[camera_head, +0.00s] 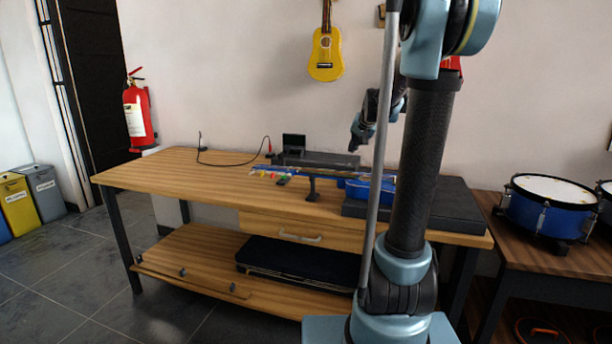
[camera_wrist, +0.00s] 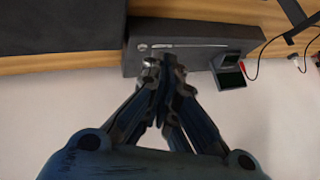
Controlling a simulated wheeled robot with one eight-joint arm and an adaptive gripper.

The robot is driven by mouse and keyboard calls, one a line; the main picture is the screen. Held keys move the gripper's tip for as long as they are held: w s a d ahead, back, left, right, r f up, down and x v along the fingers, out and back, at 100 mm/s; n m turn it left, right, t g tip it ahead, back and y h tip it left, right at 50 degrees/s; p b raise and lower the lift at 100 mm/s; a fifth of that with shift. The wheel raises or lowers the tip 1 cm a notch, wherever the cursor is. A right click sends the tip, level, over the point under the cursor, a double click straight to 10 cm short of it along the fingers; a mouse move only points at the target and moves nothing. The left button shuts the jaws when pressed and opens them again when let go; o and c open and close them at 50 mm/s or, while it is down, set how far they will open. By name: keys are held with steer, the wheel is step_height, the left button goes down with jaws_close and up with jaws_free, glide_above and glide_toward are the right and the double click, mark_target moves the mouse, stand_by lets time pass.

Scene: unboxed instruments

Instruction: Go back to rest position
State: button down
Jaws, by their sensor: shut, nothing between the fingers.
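My gripper (camera_wrist: 166,62) is shut and empty in the wrist view, its fingertips together in front of a dark grey box-like device (camera_wrist: 195,32). In the head view my gripper (camera_head: 355,143) hangs in the air above the back of the wooden workbench (camera_head: 150,175), partly behind my own arm. The dark device (camera_head: 320,159) lies along the back of the bench below it. A blue guitar-like instrument (camera_head: 375,188) lies on the bench, with its neck pointing left. My arm hides part of the bench's right side.
A black case (camera_head: 450,205) lies at the bench's right end. A small dark screen (camera_head: 294,142) and a cable (camera_head: 225,163) are at the back. A yellow ukulele (camera_head: 326,58) hangs on the wall. A blue drum (camera_head: 550,207) stands on a right-hand table. The bench's left part is mostly clear.

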steer(key=shift+n+g+h, duration=0.3)
steer(key=shift+n, duration=0.4)
steer(key=s, duration=1)
steer(key=shift+s+a+f, duration=0.3)
steer(key=shift+a+f, duration=0.05)
steer(key=shift+n+h, duration=0.4)
steer(key=shift+n, duration=0.3)
steer(key=s+f, duration=0.1)
steer(key=s, duration=0.2)
steer(key=s+f, duration=0.1)
steer(key=s, duration=0.3)
steer(key=s+f, duration=0.1)
steer(key=s, duration=0.3)
steer(key=shift+d+f, duration=0.1)
steer(key=shift+f, duration=0.05)
steer(key=s+f+g, duration=0.2)
steer(key=s+f, duration=0.5)
steer(key=s, duration=0.4)
steer(key=s+f+n+g, duration=0.1)
steer(key=s+f+g, duration=0.2)
steer(key=s+f, duration=0.4)
steer(key=s, duration=0.3)
steer(key=shift+s+d+f+h, duration=0.3)
steer(key=shift+s, duration=0.05)
